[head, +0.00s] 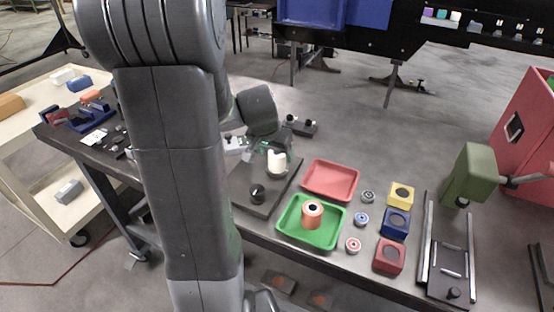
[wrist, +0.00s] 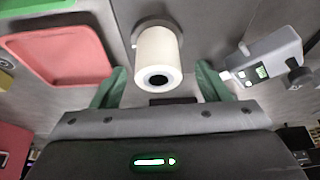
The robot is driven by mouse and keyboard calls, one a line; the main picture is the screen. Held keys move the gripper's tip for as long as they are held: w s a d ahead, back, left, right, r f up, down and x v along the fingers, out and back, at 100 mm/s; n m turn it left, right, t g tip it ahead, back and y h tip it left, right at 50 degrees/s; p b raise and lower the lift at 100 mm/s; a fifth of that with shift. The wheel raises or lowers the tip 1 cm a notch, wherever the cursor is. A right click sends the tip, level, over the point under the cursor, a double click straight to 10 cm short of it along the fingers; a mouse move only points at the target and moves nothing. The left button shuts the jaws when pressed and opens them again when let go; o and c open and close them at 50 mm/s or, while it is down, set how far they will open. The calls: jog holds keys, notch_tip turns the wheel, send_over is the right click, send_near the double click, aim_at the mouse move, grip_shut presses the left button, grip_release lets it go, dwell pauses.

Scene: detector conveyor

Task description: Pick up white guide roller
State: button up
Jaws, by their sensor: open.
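The white guide roller (head: 277,160) stands upright on a round grey base on a dark plate (head: 252,208) in the head view. In the wrist view the white roller (wrist: 158,55) shows its dark bore, at the top middle. My gripper (wrist: 160,84) is open, with one green finger to each side of the roller's near end. No finger visibly touches it. In the head view my gripper (head: 264,148) is partly hidden by my own arm and is right by the roller.
A black knob (head: 258,192) stands on the same plate. A red tray (head: 330,166) and a green tray (head: 292,229) holding an orange roller (head: 312,212) lie to the right. A grey device with a small display (wrist: 268,60) is close on the right in the wrist view.

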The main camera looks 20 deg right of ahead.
aim_at(278, 156)
jog(key=shift+d+p+x, duration=0.15)
jog(key=shift+x, duration=0.85)
jog(key=shift+d+p+x, duration=0.15)
jog(key=shift+x, duration=0.8)
jog(key=shift+r, duration=0.1)
jog(key=c, duration=1.1)
